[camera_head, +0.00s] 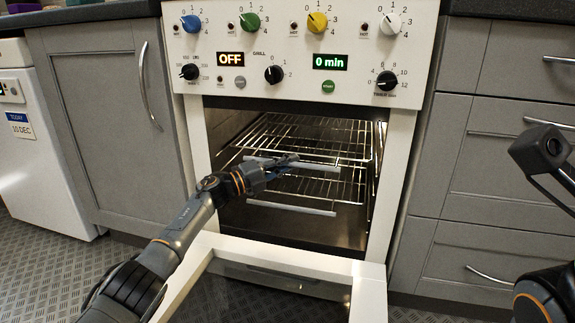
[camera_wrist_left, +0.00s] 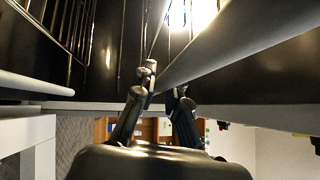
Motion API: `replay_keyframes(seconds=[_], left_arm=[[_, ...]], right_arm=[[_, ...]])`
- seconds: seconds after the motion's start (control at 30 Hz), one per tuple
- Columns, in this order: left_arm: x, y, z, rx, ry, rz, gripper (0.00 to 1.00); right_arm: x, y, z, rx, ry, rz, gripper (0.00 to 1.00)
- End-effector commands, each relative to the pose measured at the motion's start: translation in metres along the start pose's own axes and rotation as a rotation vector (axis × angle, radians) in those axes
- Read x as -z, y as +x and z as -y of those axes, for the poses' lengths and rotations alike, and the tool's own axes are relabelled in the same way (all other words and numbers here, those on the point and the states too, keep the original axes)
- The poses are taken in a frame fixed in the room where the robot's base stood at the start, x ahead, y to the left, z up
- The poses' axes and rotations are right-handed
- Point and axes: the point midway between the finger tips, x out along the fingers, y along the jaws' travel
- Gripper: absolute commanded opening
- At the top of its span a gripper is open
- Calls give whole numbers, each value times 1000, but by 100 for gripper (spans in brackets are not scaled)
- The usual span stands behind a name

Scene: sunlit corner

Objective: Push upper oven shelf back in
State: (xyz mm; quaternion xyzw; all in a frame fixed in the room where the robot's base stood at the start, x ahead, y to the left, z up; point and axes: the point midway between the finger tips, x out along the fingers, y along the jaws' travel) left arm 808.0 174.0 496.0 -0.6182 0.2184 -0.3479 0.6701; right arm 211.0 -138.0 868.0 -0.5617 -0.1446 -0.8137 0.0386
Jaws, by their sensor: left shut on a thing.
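The upper oven shelf (camera_head: 330,136) is a wire rack with a pale front bar, inside the open oven. The lower shelf (camera_head: 310,209) is a similar rack beneath it. My left gripper (camera_head: 292,160) reaches in from the left and is shut at the front of the upper shelf. The left wrist view shows its fingers (camera_wrist_left: 165,85) close together beside the pale front bar (camera_wrist_left: 245,40), at the rack's wires. The exact contact is hard to make out. My right gripper is out of view; only dark links of my right arm show at the right edge.
The oven door (camera_head: 290,262) is folded down in front of the cavity, below my left arm. The control panel (camera_head: 300,50) with knobs is above the opening. Grey cabinets (camera_head: 95,110) and drawers (camera_head: 500,170) flank the oven. A white appliance (camera_head: 40,150) stands far left.

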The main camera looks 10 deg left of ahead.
Motion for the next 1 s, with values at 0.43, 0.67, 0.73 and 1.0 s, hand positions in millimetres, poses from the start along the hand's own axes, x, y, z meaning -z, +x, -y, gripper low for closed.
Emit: replay_keyframes(seconds=[0.43, 0.67, 0.73, 1.0], left_arm=[[-3, 0, 2, 1, 1, 11, 36], [-4, -15, 1, 1, 1, 13, 36], [-4, -25, 0, 0, 2, 12, 36], [-3, -78, 0, 0, 2, 12, 36]], right_arm=[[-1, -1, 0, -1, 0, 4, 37], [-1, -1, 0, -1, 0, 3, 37], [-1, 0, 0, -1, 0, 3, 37], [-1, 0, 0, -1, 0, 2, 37]])
